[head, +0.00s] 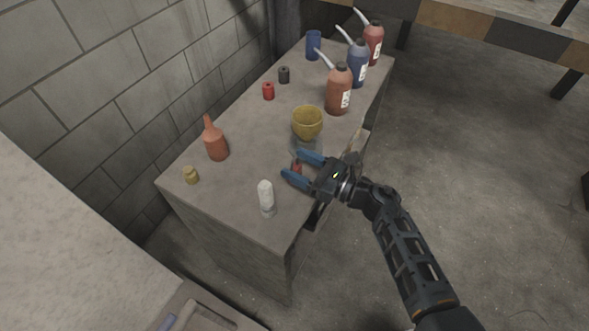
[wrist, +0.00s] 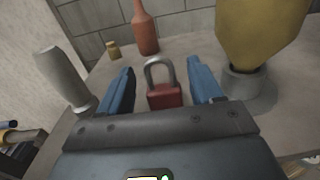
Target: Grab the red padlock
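The red padlock (wrist: 165,95) stands upright on the bench top in the wrist view, with its grey shackle at the top. In the head view the padlock (head: 297,167) is a small red patch, partly hidden by my gripper. My gripper (head: 293,163) is open, with its two blue fingers low over the bench. In the wrist view the fingers of my gripper (wrist: 163,82) lie to the left and right of the padlock. A gap shows on each side, and I see no finger touching it.
A white-topped object (head: 266,196) and a yellow bowl-like cup (head: 307,123) stand close on either side of my gripper. A reddish bottle (head: 215,141) and a small brass item (head: 191,175) stand beyond. Several oil bottles stand at the bench's far end. A block wall borders the bench.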

